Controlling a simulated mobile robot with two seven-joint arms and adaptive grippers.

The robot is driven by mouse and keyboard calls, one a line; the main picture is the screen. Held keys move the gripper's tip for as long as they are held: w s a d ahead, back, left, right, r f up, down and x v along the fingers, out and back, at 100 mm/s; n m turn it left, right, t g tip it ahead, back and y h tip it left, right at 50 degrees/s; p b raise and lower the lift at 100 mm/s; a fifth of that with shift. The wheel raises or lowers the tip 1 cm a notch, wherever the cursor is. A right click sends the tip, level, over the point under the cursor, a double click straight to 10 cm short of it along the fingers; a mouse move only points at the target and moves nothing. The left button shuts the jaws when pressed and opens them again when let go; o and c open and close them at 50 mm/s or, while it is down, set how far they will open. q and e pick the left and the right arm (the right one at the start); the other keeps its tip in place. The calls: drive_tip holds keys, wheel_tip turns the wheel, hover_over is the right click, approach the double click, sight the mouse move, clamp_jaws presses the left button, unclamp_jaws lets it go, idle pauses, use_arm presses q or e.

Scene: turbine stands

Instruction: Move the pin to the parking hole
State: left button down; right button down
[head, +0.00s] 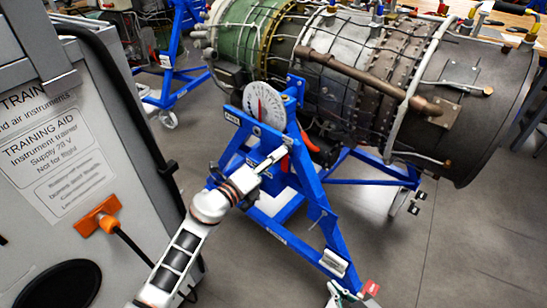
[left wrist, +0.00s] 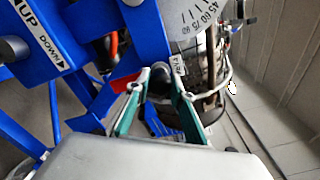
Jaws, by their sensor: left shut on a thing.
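My left gripper (head: 273,160) reaches up to the blue stand (head: 318,212) below the white dial. In the left wrist view its two green-edged fingers (left wrist: 157,88) close around a dark round-ended piece, which looks like the pin (left wrist: 157,71). The pin's far end is hidden, so I cannot tell whether it sits in a hole. A small white label (left wrist: 177,64) is just beside it, too small to read surely. The parking hole cannot be made out.
A grey training cabinet (head: 70,160) stands close on the left. Red parts (head: 290,150) are near the gripper. Bare floor (head: 450,245) lies to the right.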

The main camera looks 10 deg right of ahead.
use_arm(q)
drive_tip(key=shift+w+d+r, duration=0.1)
drive_tip(key=shift+d+r, duration=0.1)
drive_tip(key=shift+r, duration=0.1)
use_arm(e)
drive_tip(key=shift+d+f, duration=0.1)
use_arm(q)
drive_tip(key=c, duration=2.2)
unclamp_jaws()
drive_tip(key=o, duration=0.5)
drive_tip(key=shift+w+d, duration=0.1)
drive_tip(key=shift+d, duration=0.05)
drive_tip(key=shift+w+d+f, duration=0.15)
drive_tip(key=shift+f, duration=0.05)
drive_tip(key=shift+o, duration=1)
drive_tip(key=shift+a+f, duration=0.1)
drive_tip(key=shift+a, duration=0.1)
use_arm(e)
drive_tip(key=shift+w+d, duration=0.1)
drive_tip(key=shift+w, duration=0.05)
use_arm(q)
drive_tip(key=shift+a, duration=0.1)
